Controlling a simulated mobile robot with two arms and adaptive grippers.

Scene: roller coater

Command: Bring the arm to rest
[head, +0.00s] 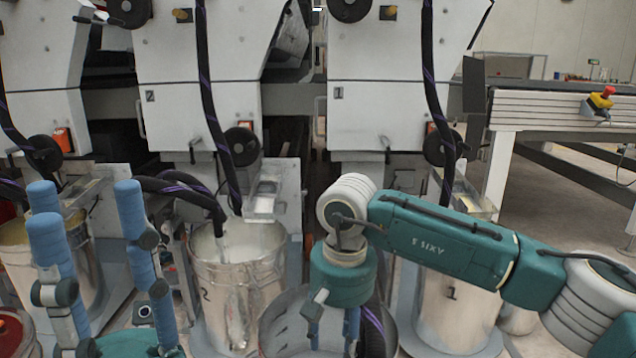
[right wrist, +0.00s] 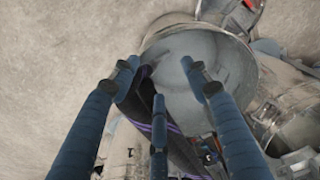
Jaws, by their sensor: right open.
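My right arm (head: 440,238) comes in from the right, bent at the elbow, with its wrist pointing down. My right gripper (head: 333,328) hangs over a grey-lined bucket (head: 280,335), its lower part cut off by the picture's edge. In the right wrist view the right gripper (right wrist: 160,78) has its three blue fingers spread. A black hose with a purple stripe (right wrist: 172,138) passes near them, and the bucket's mouth (right wrist: 210,60) shows beyond. Whether the fingers touch the hose cannot be told. My left gripper (head: 84,200) points up at the lower left, blue fingers apart and empty.
Metal bucket 2 (head: 238,290) has a black hose (head: 208,90) hanging into it. Bucket 1 (head: 455,315) stands behind my right forearm. Another bucket (head: 15,250) is at the left. White coater machines (head: 200,100) line the back. A conveyor with an emergency stop (head: 601,101) is at the right.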

